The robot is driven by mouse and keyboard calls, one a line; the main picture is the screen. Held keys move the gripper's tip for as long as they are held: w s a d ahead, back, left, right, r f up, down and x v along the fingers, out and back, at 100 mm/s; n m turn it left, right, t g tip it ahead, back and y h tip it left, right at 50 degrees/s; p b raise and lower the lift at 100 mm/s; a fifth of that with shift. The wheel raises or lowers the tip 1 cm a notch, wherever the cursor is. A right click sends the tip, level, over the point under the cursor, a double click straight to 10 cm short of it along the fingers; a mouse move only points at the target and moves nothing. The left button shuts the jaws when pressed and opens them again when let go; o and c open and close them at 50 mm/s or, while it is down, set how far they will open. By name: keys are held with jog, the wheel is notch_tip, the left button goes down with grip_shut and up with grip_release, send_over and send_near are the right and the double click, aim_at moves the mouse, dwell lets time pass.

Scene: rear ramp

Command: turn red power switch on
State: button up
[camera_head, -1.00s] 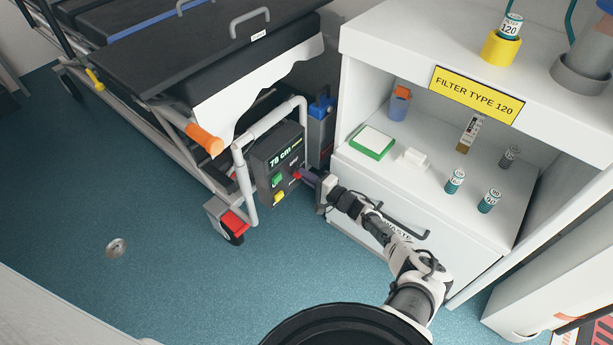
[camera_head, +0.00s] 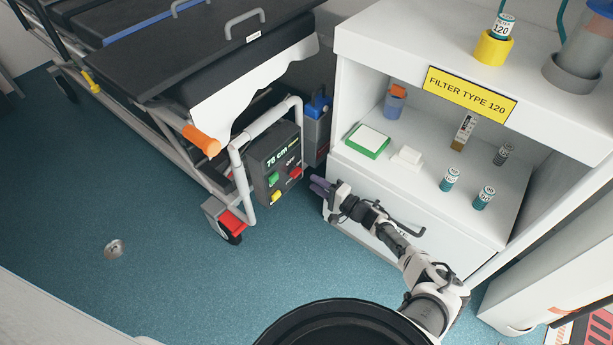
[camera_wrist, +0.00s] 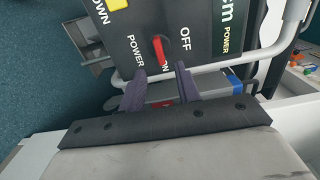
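The red power switch (camera_head: 295,172) is on the dark control box (camera_head: 262,170) at the stretcher's end. In the wrist view the red switch (camera_wrist: 160,48) stands out lengthwise beside the OFF label, with its lower end at the partly covered ON label. My gripper (camera_head: 320,186) is just right of the box, apart from the switch. In the wrist view my gripper (camera_wrist: 160,85) has its two purple fingers spread with nothing between them, short of the switch.
A green button (camera_head: 273,179) and a yellow button (camera_head: 276,196) sit on the same box. The stretcher's grey tube frame (camera_head: 248,190) runs beside it. A white cabinet (camera_head: 345,95) stands close on the right, behind my arm.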

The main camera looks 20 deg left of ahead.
jog(key=v, duration=0.7)
jog(key=shift+s+d+p, duration=0.15)
jog(key=shift+d+p, duration=0.15)
jog(key=shift+d, duration=0.05)
jog(key=shift+r, duration=0.15)
